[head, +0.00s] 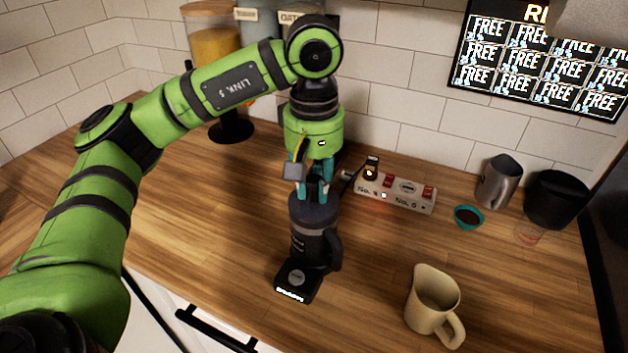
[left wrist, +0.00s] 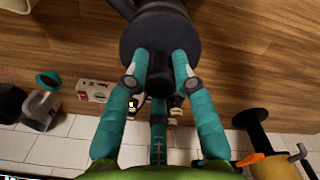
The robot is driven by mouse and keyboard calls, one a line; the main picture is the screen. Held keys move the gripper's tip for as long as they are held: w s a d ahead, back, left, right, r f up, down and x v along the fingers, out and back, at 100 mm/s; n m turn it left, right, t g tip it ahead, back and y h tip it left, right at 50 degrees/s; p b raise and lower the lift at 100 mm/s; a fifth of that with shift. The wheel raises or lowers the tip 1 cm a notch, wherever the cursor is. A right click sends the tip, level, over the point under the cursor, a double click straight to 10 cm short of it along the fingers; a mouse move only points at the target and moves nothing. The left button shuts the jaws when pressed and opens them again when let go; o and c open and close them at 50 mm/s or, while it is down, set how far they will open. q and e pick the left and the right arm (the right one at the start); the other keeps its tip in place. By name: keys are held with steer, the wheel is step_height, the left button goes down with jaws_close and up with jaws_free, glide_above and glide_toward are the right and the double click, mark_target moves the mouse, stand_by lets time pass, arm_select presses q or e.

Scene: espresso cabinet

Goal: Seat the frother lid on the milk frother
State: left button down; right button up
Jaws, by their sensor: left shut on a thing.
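The milk frother (head: 308,246) is a dark jug with a handle on its right side, on a black base (head: 297,283) with a round button and a lit front edge. The dark frother lid (head: 316,212) is at the jug's top, roughly level. I cannot tell whether it rests fully on the rim or sits slightly above. My left gripper (head: 312,192) points down from above, its teal fingers shut on the lid's black knob (left wrist: 157,82). In the left wrist view the lid's round disc (left wrist: 187,34) covers the jug's mouth. My right gripper is not in view.
A power strip (head: 408,192) with red switches lies behind the frother. A beige mug (head: 433,305) stands front right. A teal bowl (head: 467,217), a steel pitcher (head: 497,182) and a black container (head: 556,198) stand back right. The counter left of the frother is clear.

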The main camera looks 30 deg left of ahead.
mark_target(314, 179)
arm_select(q)
steer(key=c, duration=0.9)
jaws_free()
steer(key=shift+c, duration=0.2)
step_height(314, 179, up, 12)
